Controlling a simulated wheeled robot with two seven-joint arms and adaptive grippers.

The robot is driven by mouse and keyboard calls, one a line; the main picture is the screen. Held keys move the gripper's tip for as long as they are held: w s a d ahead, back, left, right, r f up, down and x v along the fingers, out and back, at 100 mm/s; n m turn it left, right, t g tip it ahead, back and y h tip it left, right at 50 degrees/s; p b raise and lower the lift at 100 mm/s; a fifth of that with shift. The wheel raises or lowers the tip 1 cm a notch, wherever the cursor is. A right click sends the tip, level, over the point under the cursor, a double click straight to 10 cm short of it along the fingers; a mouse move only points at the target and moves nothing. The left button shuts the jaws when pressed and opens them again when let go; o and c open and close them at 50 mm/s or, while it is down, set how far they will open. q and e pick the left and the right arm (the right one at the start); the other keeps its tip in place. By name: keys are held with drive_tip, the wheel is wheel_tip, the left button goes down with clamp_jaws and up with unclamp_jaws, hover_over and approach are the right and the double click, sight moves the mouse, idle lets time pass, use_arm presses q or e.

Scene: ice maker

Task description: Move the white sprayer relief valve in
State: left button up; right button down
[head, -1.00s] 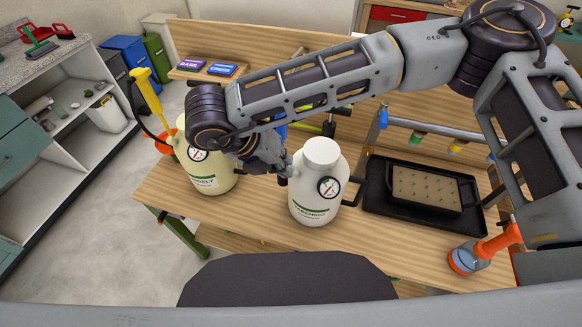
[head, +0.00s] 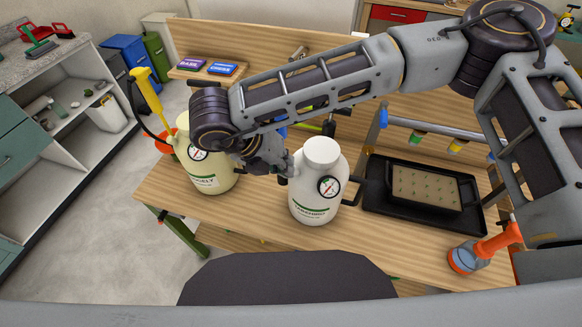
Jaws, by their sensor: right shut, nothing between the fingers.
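The white sprayer (head: 315,207) stands upright on the wooden workbench, with a round gauge (head: 329,187) on its front right. My right gripper (head: 285,173) is at the left side of its upper body, close to or touching it; I cannot tell which. The gripper looks shut, with nothing seen in it. The white sprayer's relief valve cannot be made out; the gripper and wrist cover that side. My left gripper is not in view.
A cream sprayer (head: 208,182) with a yellow pump handle (head: 147,90) stands to the left, partly behind my right wrist. A black tray (head: 374,202) is on the right. An orange-handled spray bottle (head: 470,257) stands at the front right. The bench's front strip is clear.

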drive_tip(key=shift+d+f, duration=0.1)
drive_tip(key=shift+f, duration=0.05)
idle(0.8)
drive_tip(key=shift+w+d+f+b, duration=0.25)
drive_tip(key=shift+f+b, duration=0.25)
drive_tip(key=shift+b, duration=0.35)
drive_tip(key=shift+d+f+b, duration=0.15)
drive_tip(key=shift+f+b, duration=0.15)
drive_tip(key=shift+b, duration=0.15)
drive_tip(key=shift+r, duration=0.1)
drive_tip(key=v, duration=0.4)
idle(0.6)
